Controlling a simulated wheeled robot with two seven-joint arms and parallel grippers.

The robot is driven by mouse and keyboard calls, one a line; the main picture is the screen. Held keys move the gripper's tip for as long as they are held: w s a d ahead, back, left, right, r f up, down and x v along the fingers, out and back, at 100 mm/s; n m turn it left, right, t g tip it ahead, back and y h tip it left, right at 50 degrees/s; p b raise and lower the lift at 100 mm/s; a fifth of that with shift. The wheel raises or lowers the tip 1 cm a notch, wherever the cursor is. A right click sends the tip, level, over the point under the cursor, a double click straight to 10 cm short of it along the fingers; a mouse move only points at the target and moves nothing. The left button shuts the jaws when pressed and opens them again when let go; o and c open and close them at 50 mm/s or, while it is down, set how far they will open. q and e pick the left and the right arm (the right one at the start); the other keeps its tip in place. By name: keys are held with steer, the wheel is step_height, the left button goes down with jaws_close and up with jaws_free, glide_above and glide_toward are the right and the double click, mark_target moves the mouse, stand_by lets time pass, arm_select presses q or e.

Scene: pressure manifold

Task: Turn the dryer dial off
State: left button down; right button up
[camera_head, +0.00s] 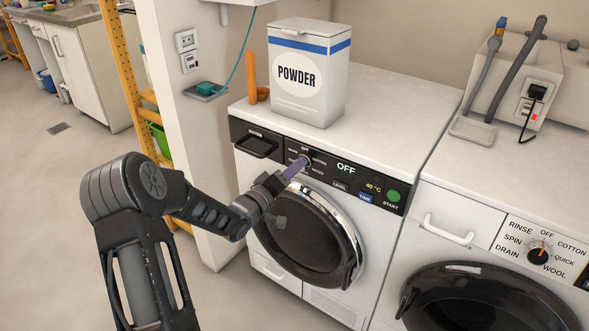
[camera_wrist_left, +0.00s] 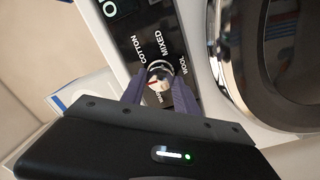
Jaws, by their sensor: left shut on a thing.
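The dryer (camera_head: 318,311) is the left white machine, with a black panel. Its display (camera_head: 346,168) reads OFF. The dryer dial (camera_wrist_left: 158,74) is a small round silver-rimmed knob with a red mark, ringed by labels including COTTON, MIXED and WOOL. My left gripper (camera_head: 299,168) reaches the panel from the front left. In the wrist view my left gripper (camera_wrist_left: 158,82) has its purple-grey fingers on both sides of the dial, shut on it. The fingers hide part of the dial and some labels. My right gripper is out of view.
A washing machine (camera_head: 458,203) with its own dial (camera_head: 540,254) stands to the right. A white POWDER box (camera_head: 310,108) and an orange object (camera_head: 256,80) stand on the dryer top. The round dryer door (camera_head: 322,258) lies just below the panel. Floor at left is clear.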

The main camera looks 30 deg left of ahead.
arm_select(q)
steer(key=c, duration=0.9)
jaws_free()
steer(key=s, duration=0.8)
steer(key=shift+a+f, duration=0.15)
steer(key=shift+a, duration=0.15)
steer(key=shift+w, duration=0.1)
